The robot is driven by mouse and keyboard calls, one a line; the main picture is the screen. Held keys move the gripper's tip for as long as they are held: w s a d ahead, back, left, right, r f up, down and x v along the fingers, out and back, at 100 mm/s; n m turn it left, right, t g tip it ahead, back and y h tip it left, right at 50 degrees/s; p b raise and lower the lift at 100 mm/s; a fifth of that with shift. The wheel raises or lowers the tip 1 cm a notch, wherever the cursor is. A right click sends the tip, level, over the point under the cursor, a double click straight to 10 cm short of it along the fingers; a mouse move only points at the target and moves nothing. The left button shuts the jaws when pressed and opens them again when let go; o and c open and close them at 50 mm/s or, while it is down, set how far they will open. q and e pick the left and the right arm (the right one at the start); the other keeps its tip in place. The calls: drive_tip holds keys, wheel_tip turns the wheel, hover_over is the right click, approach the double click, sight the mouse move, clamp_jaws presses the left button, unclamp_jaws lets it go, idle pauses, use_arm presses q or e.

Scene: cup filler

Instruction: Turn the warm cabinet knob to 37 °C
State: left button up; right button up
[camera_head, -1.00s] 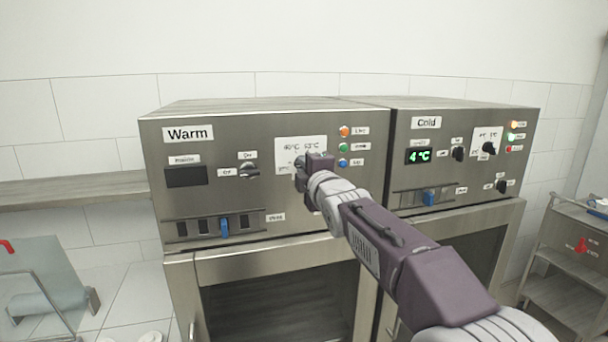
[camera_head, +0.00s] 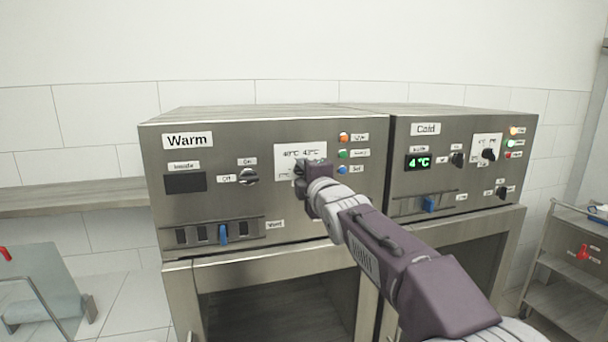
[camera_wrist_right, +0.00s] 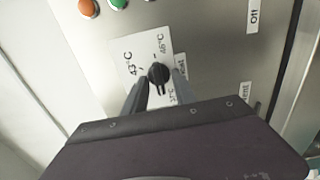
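The warm cabinet (camera_head: 350,190) stands at centre left under a "Warm" label. Its white dial plate (camera_head: 288,152) carries handwritten temperatures. In the right wrist view the black temperature knob (camera_wrist_right: 158,73) sits on that dial plate (camera_wrist_right: 125,50), with 43 °C, 46 °C and a partly hidden 37 °C mark around it. My right gripper (camera_wrist_right: 160,88) is open, its fingers on either side of the knob with plate showing between. In the head view my right gripper (camera_head: 303,182) covers most of the knob. I cannot tell the pointer's exact setting. My left gripper is out of view.
The warm inside display (camera_head: 186,182) is dark. An on/off switch (camera_head: 249,177) and a blue vent slider (camera_head: 223,233) are left of the gripper; coloured lamps (camera_head: 343,138) are right. The cold cabinet (camera_head: 455,140) adjoins, reading 4 °C. A cart (camera_head: 570,245) stands far right.

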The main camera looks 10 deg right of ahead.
drive_tip(key=s, duration=0.9)
drive_tip(key=shift+d+b, duration=0.15)
drive_tip(key=shift+b, duration=0.15)
drive_tip(key=shift+w+f, duration=0.1)
drive_tip(key=s+f+m+g, duration=0.2)
drive_tip(key=f+m+g, duration=0.15)
drive_tip(key=f, duration=1.15)
drive_tip(key=s+f+m+g, duration=0.2)
drive_tip(key=f+g, duration=0.3)
drive_tip(key=f, duration=1)
drive_tip(key=s+f+m+g, duration=0.8)
drive_tip(key=s+f+m, duration=0.5)
drive_tip(key=s, duration=0.6)
wheel_tip(320, 180, down, 3)
drive_tip(key=shift+s+d+r, duration=0.15)
drive_tip(key=shift+s, duration=0.2)
